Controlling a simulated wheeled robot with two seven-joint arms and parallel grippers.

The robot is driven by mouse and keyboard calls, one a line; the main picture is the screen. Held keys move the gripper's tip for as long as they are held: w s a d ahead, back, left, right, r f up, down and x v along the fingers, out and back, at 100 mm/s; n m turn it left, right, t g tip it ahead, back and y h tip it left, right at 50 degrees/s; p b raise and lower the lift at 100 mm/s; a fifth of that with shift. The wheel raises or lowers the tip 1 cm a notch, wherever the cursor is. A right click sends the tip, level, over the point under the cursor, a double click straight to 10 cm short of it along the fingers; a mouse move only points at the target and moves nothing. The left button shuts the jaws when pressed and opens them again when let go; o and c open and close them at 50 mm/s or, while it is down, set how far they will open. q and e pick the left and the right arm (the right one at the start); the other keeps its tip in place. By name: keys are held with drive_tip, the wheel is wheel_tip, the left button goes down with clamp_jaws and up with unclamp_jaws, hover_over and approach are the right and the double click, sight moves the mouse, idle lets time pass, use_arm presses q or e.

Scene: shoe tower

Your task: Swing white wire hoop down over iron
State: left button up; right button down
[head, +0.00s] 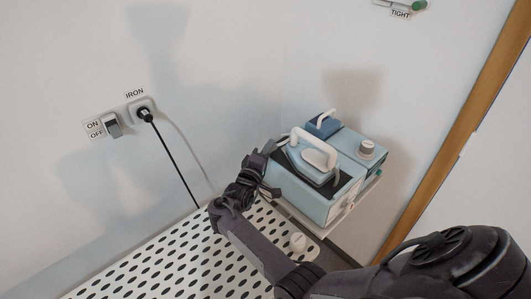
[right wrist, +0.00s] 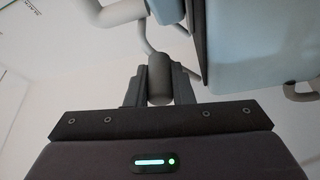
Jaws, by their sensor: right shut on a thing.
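The iron (head: 314,163), pale with a white handle, rests on top of a blue-grey steam unit (head: 305,196). My right gripper (head: 265,153) is at the left side of the unit, beside the iron. In the right wrist view my right gripper (right wrist: 158,88) is shut on a dark cylindrical grip (right wrist: 158,72). A pale bent wire that looks like the hoop (right wrist: 142,38) meets this grip at its top. In the head view the hoop is hard to make out near the gripper, and its exact angle cannot be told. My left gripper is not in view.
A wall switch (head: 113,125) and a plugged-in black cord (head: 175,165) are at the left. A grey knob (head: 367,149) tops the unit's right side. A wooden door frame (head: 450,150) stands right.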

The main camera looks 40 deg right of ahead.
drive_tip(key=shift+s+d+f+m+h+b, duration=0.1)
drive_tip(key=shift+s+f+m+h+b, duration=0.2)
drive_tip(key=shift+f+m+b, duration=0.25)
drive_tip(key=shift+s+f, duration=0.1)
drive_tip(key=c, duration=1.4)
unclamp_jaws()
drive_tip(key=shift+c, duration=0.2)
drive_tip(key=shift+o, duration=0.9)
drive_tip(key=shift+s, duration=0.1)
